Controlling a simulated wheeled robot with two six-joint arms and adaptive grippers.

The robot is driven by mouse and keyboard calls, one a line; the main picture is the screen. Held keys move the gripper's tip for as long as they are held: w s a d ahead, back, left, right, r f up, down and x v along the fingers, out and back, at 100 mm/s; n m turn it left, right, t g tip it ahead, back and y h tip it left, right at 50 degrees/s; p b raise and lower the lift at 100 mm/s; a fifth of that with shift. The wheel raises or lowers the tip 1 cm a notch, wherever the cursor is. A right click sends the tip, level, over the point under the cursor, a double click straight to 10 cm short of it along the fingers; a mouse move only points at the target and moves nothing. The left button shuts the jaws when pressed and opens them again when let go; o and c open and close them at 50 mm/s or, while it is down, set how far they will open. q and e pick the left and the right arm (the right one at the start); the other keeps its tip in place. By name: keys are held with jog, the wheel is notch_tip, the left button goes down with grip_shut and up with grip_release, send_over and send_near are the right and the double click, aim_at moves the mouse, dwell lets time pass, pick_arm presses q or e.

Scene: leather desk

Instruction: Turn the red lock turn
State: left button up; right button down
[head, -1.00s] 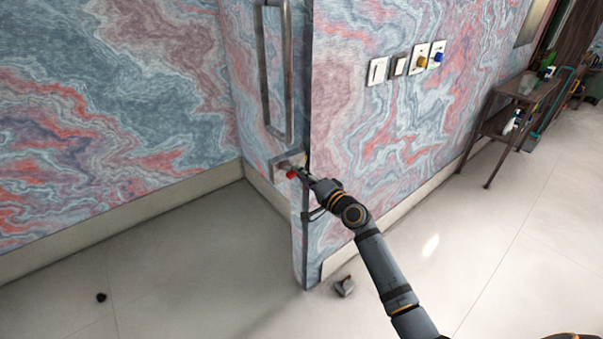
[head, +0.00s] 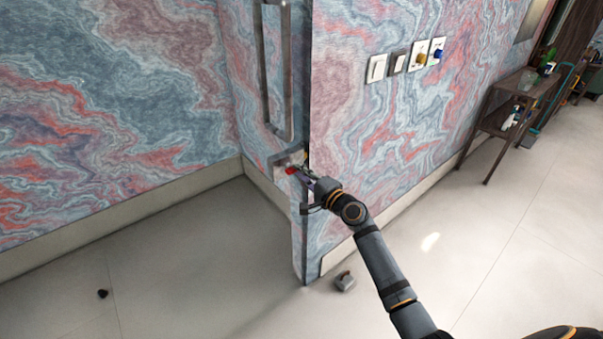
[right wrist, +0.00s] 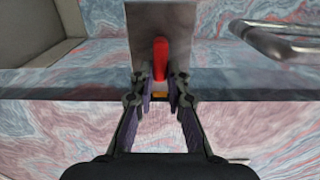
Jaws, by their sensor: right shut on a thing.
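The red lock turn (head: 290,170) sits on a grey metal lock plate (head: 279,162) near the edge of the marbled panel, below a long handle. In the right wrist view the red turn (right wrist: 160,58) looks like a narrow upright bar in front of the plate (right wrist: 142,28). My right gripper (head: 297,172) reaches the turn from the lower right. In the right wrist view its two fingertips (right wrist: 160,80) are closed around the near end of the turn. The fingers hide part of it. My left gripper is not in view.
A metal bar handle (head: 288,80) stands above the lock and shows at the upper right of the wrist view. Switches (head: 376,68) are on the wall to the right. A small grey object (head: 344,282) and a black one (head: 102,294) lie on the open floor.

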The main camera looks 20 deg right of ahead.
jog(key=c, duration=1.3)
grip_release()
jog(key=v, duration=1.2)
